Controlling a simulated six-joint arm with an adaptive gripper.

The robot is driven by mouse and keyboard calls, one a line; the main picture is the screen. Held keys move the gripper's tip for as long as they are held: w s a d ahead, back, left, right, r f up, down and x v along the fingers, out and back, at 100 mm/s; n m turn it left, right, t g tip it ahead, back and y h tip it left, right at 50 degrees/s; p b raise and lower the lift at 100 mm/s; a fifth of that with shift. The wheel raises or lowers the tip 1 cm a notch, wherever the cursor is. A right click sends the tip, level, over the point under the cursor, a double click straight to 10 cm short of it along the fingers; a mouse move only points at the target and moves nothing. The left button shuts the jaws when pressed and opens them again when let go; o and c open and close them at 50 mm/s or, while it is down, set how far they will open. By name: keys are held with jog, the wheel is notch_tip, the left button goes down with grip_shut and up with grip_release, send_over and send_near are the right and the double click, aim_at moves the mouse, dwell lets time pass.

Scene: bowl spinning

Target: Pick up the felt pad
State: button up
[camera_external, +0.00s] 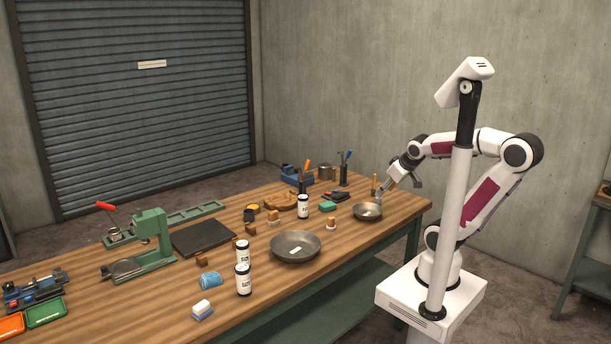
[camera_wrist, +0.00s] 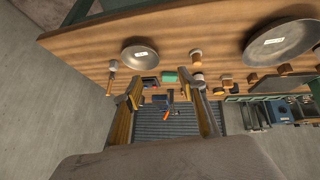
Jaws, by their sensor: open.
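My gripper (camera_external: 383,184) hangs above the right end of the bench, near the small bowl and apart from the green block. Its fingers (camera_wrist: 166,90) are spread apart with nothing between them.
A large bowl (camera_external: 312,241) with a white label sits mid-bench. White-labelled jars (camera_external: 303,207), (camera_external: 243,281) and wooden-handled tools stand around. A green press (camera_external: 150,240) and dark mat (camera_external: 203,238) are further left. The bench's front edge is mostly clear.

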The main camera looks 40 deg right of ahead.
jog(key=w+d+f+n+t, duration=0.2)
jog(key=w+d, duration=0.1)
jog(key=w, duration=0.6)
jog(key=w+d+f+n+t, duration=0.2)
jog(key=w+d+f+n, duration=0.15)
jog(key=w, duration=0.65)
jog(key=n+g+y, duration=0.1)
jog(key=n+y, duration=0.3)
jog(key=y, duration=0.7)
send_near(331, 220)
jog(key=w, duration=0.1)
jog(key=w+f, duration=0.1)
jog(key=w, duration=0.1)
jog(key=shift+w+d+f, duration=0.3)
jog(key=shift+w, duration=0.1)
jog(key=shift+s+a+g+y, duration=0.3)
jog(key=shift+s+y, duration=0.05)
jog(key=shift+y, duration=0.05)
jog(key=shift+x, duration=1.3)
jog(key=shift+x, duration=2.65)
